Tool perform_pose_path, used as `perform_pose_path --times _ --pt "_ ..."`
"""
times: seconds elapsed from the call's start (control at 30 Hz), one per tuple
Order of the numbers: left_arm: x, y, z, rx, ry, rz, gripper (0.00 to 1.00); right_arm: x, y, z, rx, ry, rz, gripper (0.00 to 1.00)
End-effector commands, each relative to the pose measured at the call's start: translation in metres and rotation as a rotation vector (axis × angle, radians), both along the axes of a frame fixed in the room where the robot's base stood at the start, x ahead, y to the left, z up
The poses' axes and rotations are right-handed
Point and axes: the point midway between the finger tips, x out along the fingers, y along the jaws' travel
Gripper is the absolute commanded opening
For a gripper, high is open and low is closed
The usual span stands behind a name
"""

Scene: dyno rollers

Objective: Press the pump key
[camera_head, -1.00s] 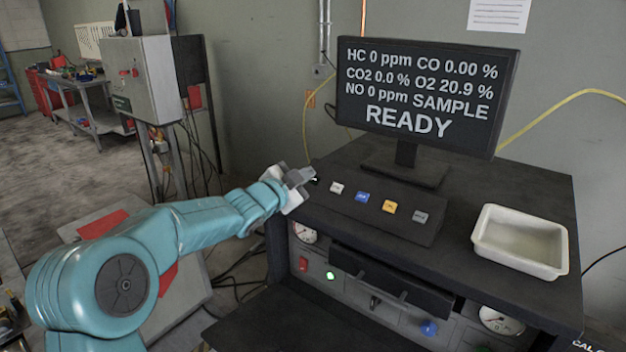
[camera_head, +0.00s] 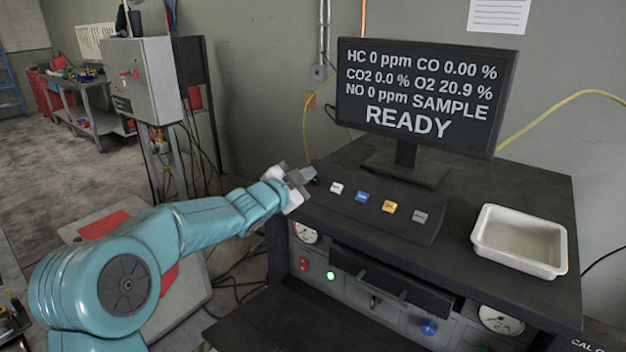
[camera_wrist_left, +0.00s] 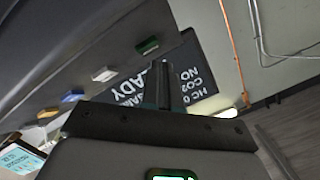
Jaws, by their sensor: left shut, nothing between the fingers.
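The sloped key panel (camera_head: 385,222) on the bench carries a row of keys: white (camera_head: 337,187), blue (camera_head: 362,196), yellow (camera_head: 389,206) and grey (camera_head: 420,216). In the left wrist view a green key (camera_wrist_left: 147,45) sits beyond the white key (camera_wrist_left: 104,73); in the head view my gripper largely hides that end. The key labels are too small to read, so I cannot tell which is the pump key. My left gripper (camera_head: 303,175) is shut and empty at the panel's left end, by the green key. I cannot tell whether it touches it. My right gripper is not in view.
A monitor (camera_head: 428,95) showing "SAMPLE READY" stands behind the panel. A white tray (camera_head: 550,271) sits on the bench at the right. Gauges and knobs line the front below. A grey cabinet (camera_head: 155,80) stands at the left; bench top between panel and tray is clear.

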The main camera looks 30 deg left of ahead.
Motion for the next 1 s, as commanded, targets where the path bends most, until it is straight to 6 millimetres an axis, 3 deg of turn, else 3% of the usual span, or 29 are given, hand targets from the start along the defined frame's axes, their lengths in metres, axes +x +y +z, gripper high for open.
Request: perform_pose_path --times 1.0 --pt "0.0054 -0.0009 -0.0069 0.000 0.000 0.000 0.00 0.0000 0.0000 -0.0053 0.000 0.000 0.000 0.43"
